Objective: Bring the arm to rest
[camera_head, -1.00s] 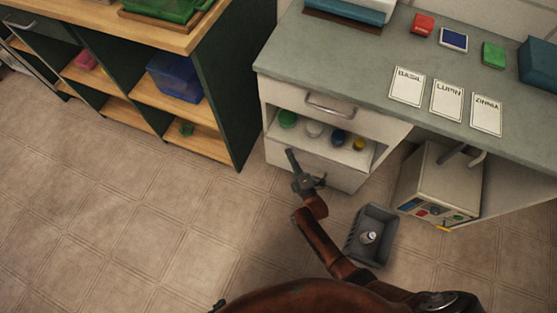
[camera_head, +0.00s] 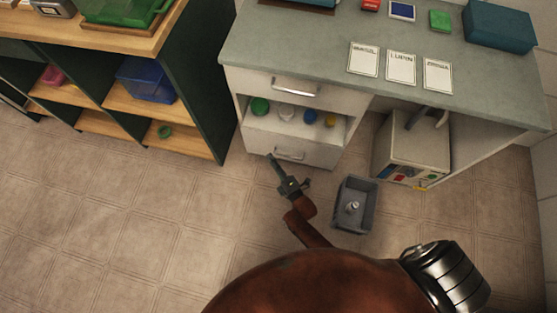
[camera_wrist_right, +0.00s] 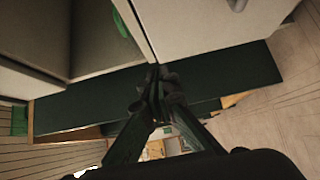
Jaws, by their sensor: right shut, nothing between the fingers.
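My right gripper (camera_head: 271,160) is shut and empty. In the head view it is in front of the lower part of the white drawer cabinet (camera_head: 318,152), close to its lower handle; I cannot tell the exact gap. My right arm (camera_head: 310,230) reaches out from below over the floor. My left gripper is not in view.
A grey crate (camera_head: 341,215) with a small item in it stands on the floor right of my arm. An open shelf holds several coloured lids. A beige box (camera_head: 410,145) stands under the counter (camera_head: 300,48). A green-sided shelf unit (camera_head: 200,110) is at left. Floor at left is clear.

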